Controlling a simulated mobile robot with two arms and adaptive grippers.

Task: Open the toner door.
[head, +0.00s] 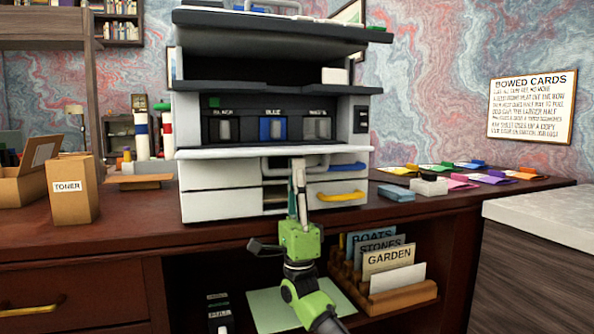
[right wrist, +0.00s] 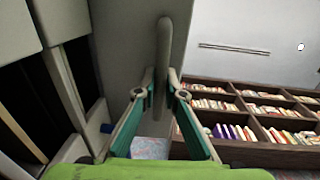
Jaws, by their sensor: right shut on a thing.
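The printer (head: 360,60) stands on the desk. Its toner door (head: 230,153) is folded down and lies about level, seen nearly edge-on. Above it the toner bay (head: 245,130) is exposed, with slots labelled black, blue and a third colour partly readable. My right gripper (head: 298,168) reaches up from below to the door's front. In the right wrist view, my right gripper (right wrist: 161,88) is shut on the grey bar handle (right wrist: 164,40) of the door, one finger on each side. My left gripper is not in view.
A toner box (head: 72,200) and an open carton (head: 20,180) stand left on the desk. Drawers with blue and yellow handles (head: 340,196) sit below the door. Coloured cards (head: 480,177) lie right. A card rack (head: 400,296) stands on the shelf below.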

